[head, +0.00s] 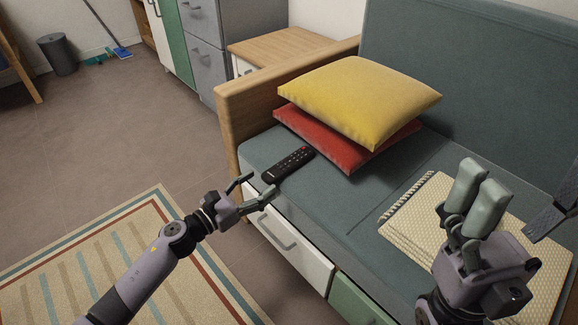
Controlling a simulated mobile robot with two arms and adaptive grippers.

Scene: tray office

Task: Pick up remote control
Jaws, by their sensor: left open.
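A black remote control (288,163) lies on the grey-blue seat of the sofa, near its front left corner, beside the red cushion. Its buttons face up. My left gripper (261,183) is open and empty, just in front and to the left of the remote, with its fingers pointing toward it. One fingertip comes close to the remote's near end; I cannot tell whether they touch. My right gripper (481,178) is at the lower right, over a cream woven mat, with its fingers pointing up and away; their gap is unclear.
A yellow cushion (358,97) lies on a red cushion (345,147) behind the remote. The wooden armrest (285,85) rises at the left. The woven mat (408,217) covers part of the right seat. Drawers (290,245) form the sofa front. The seat between remote and mat is clear.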

